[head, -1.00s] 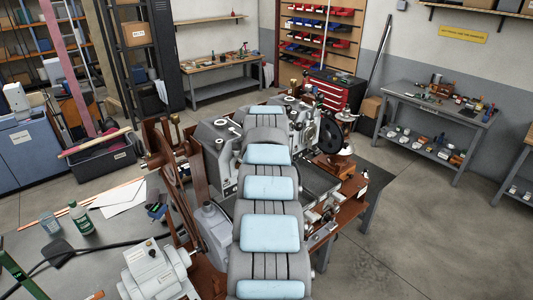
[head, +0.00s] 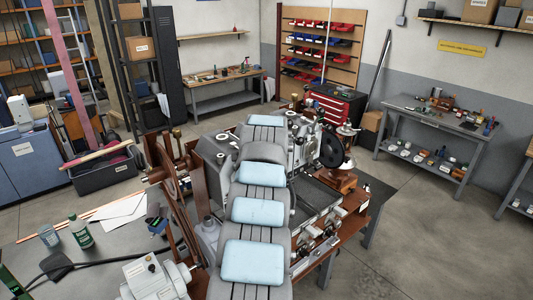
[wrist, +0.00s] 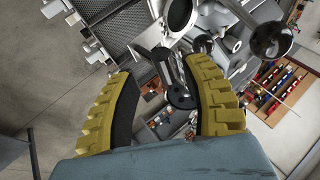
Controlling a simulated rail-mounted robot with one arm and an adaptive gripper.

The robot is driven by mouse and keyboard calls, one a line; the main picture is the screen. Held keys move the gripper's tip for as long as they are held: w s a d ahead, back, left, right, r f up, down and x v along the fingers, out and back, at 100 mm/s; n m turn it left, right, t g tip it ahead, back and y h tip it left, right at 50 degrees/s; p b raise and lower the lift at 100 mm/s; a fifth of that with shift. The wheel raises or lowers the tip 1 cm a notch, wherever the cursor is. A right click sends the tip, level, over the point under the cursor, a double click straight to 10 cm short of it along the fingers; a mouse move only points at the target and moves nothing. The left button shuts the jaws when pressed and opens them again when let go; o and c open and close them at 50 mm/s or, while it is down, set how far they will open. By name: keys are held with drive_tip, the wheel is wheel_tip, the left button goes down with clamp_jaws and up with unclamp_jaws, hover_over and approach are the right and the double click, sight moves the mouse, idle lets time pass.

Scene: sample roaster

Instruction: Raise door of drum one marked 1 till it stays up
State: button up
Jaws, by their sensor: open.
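The sample roaster (head: 302,140) stands on a brown base in the middle of the head view, largely hidden behind my own arm. Dark and grey metal parts of the machine lie beyond the fingers. A dark ball knob on a rod (wrist: 270,40) is to the right of the right finger, apart from it. I cannot make out a door marked 1 in either view.
A dark mesh tray (wrist: 128,22) lies beyond the left finger. A black handwheel (head: 332,150) and a brown grinder (head: 343,178) stand at the machine's right. A white motor (head: 150,278) and a green bottle (head: 80,232) are on the near table.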

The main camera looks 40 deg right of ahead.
drive_tip(key=v, duration=0.9)
drive_tip(key=shift+f, duration=0.15)
drive_tip(key=s+r+b, duration=0.1)
drive_tip(key=s+r, duration=0.3)
drive_tip(key=r, duration=0.2)
drive_tip(key=shift+s+b, duration=0.35)
drive_tip(key=shift+s, duration=0.05)
idle(0.8)
drive_tip(key=shift+w, duration=0.1)
idle(0.4)
